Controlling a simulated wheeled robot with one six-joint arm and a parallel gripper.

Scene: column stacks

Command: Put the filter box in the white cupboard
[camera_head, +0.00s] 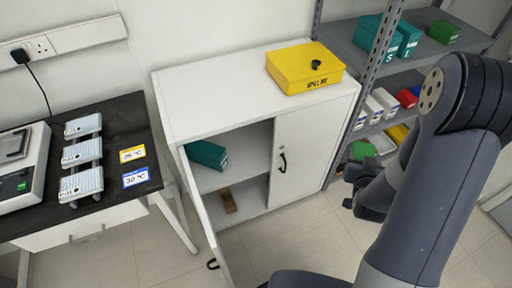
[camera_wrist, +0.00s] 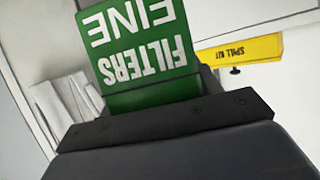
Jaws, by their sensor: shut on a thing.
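The filter box is green with white "FILTERS FINE" lettering and fills the upper middle of the wrist view (camera_wrist: 145,50). My gripper (camera_wrist: 160,118) is shut on it. In the head view the green box (camera_head: 363,150) shows only partly, behind my gripper (camera_head: 362,178), in front of the cupboard's right side. The white cupboard (camera_head: 215,100) stands in the middle. Its left door (camera_head: 212,225) is swung open towards me; its right door (camera_head: 300,150) is shut. A teal box (camera_head: 206,154) sits on its upper level and a brown object (camera_head: 228,200) lies below.
A yellow spill kit (camera_head: 304,68) stands on the cupboard top. A grey rack (camera_head: 385,68) at right holds several boxes, including another green one (camera_head: 445,32). A black-topped bench (camera_head: 105,110) with a scale and labelled trays stands at left. The cupboard's upper level is clear right of the teal box.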

